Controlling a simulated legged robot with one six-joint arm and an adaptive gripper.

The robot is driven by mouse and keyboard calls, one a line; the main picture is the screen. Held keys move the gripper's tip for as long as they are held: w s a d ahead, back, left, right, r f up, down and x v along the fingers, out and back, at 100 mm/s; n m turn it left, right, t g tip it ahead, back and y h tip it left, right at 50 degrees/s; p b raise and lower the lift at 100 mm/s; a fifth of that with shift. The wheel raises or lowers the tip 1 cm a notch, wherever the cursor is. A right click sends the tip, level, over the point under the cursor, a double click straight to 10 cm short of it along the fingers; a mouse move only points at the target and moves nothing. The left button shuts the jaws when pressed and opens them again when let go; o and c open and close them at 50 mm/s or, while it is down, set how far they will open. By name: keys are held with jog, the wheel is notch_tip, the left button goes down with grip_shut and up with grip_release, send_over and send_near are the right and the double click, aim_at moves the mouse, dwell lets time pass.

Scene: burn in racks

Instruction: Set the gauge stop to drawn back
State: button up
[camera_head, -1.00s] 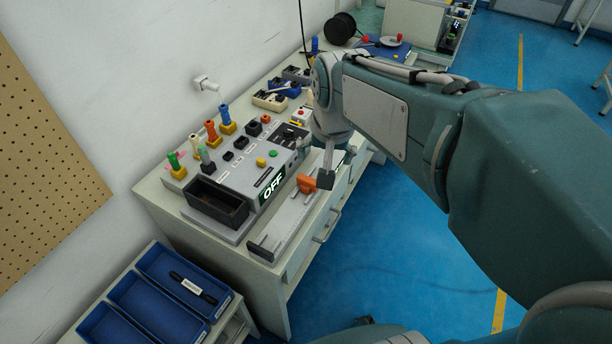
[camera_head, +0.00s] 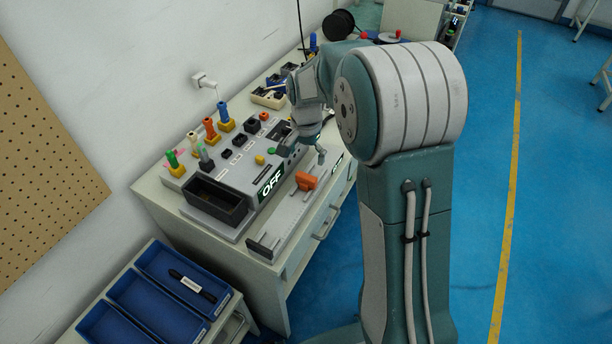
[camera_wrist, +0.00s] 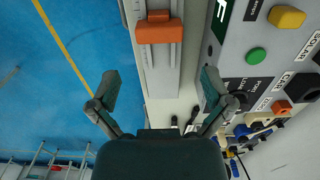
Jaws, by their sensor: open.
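The orange gauge stop (camera_head: 306,181) sits on a grey slotted gauge rail (camera_head: 277,226) along the front edge of the bench. In the wrist view the orange stop (camera_wrist: 159,33) is at the top middle, on the pale rail (camera_wrist: 160,80). My gripper (camera_wrist: 158,88) is open and empty, its two dark fingers spread to either side of the rail's line. The stop lies beyond the fingertips, apart from them. In the head view my gripper (camera_head: 321,156) is just behind the stop, partly hidden by my arm.
Coloured plugs (camera_head: 225,120) stand along the wall side. Blue trays (camera_head: 150,300) are at lower left.

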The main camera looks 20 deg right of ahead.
aim_at(306, 175)
notch_tip(306, 175, down, 8)
jog(key=shift+f, duration=0.1)
jog(key=c, duration=1.1)
